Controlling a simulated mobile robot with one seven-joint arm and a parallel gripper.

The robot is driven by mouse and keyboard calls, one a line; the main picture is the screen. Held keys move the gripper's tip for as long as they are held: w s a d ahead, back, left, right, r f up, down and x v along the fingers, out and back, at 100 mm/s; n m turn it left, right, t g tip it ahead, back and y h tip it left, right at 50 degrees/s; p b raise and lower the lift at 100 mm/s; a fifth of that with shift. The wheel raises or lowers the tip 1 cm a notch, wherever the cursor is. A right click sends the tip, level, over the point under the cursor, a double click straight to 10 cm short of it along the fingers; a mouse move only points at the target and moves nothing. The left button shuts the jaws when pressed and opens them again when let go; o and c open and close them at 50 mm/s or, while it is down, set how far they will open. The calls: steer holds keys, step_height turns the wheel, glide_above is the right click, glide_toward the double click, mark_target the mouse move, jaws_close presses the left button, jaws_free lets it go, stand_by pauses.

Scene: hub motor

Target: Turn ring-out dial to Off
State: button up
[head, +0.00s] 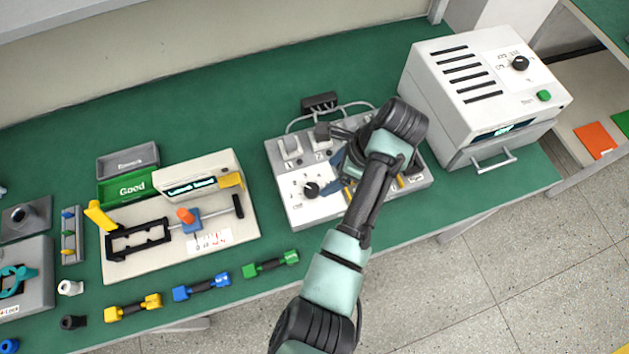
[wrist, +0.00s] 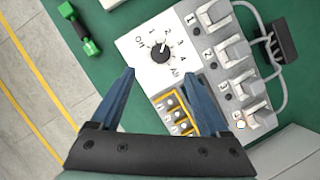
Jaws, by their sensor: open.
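The ring-out dial is a black round knob on a light grey box (head: 290,213). In the wrist view the dial (wrist: 160,52) shows clearly, ringed by the marks Off, 1, 2, 3, 4 and All; its pointer seems to face near 2. The dial (head: 311,190) also shows at the box's front left in the head view. My gripper (wrist: 158,73) is open and empty. Its two blue fingers are apart, with the dial beyond their tips and between their lines. In the head view my arm hides part of the box and most of the gripper.
Grey clamp blocks (wrist: 228,50) line the box beside the dial, with cables to a black connector (wrist: 278,43). A yellow-framed panel (wrist: 178,112) lies near the right finger. A white oven-like unit (head: 480,90) stands right; a fixture board (head: 170,255) lies left.

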mark_target(312, 189)
steer(key=x, duration=1)
steer(key=shift+w, duration=0.1)
jaws_close()
